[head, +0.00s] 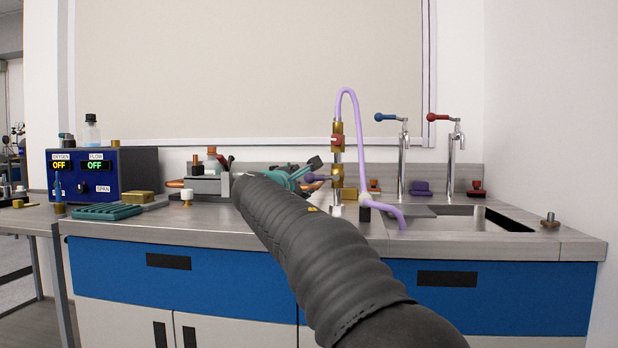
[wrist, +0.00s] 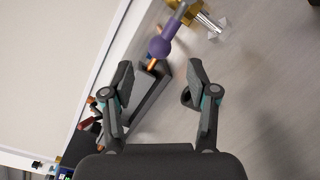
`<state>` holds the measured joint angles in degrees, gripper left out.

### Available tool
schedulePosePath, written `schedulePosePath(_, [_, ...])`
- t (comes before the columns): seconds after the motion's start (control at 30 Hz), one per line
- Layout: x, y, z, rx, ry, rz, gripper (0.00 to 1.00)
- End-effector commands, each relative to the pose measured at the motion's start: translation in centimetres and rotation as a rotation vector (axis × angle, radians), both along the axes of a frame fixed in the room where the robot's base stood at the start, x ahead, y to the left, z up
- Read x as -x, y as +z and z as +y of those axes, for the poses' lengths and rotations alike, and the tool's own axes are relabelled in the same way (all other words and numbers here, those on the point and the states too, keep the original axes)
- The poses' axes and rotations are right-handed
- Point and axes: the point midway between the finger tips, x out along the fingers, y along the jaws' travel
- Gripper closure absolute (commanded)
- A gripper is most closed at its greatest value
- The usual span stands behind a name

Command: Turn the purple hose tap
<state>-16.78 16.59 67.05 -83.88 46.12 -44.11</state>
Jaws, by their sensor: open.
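The purple hose tap handle (head: 314,178) sticks out to the left of a brass fitting (head: 337,177) on an upright pipe at the bench. In the wrist view its round purple knob (wrist: 160,47) lies just beyond and between my fingertips, with the brass body (wrist: 205,12) farther up. My gripper (head: 306,170) is open and empty in the head view, beside the handle on its left. In the wrist view my gripper (wrist: 160,75) has its two fingers well apart. No contact with the knob is visible. My arm hides part of the bench below.
A purple hose (head: 358,130) loops from the upper brass fitting down towards the sink (head: 465,218). Blue (head: 386,117) and red (head: 438,117) taps stand to the right. A blue instrument box (head: 125,172) and a metal block (head: 208,184) stand to the left.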

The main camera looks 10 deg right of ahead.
Motion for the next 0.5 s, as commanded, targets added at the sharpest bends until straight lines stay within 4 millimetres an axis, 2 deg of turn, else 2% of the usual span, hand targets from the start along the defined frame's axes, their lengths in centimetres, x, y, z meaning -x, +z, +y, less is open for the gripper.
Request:
schedulePosePath(0.2, [-3.6,0.1,-2.1,0.000,-0.003,0.000,0.41])
schedulePosePath(0.5, [-6.2,0.1,-3.4,-0.001,0.000,0.000,0.41])
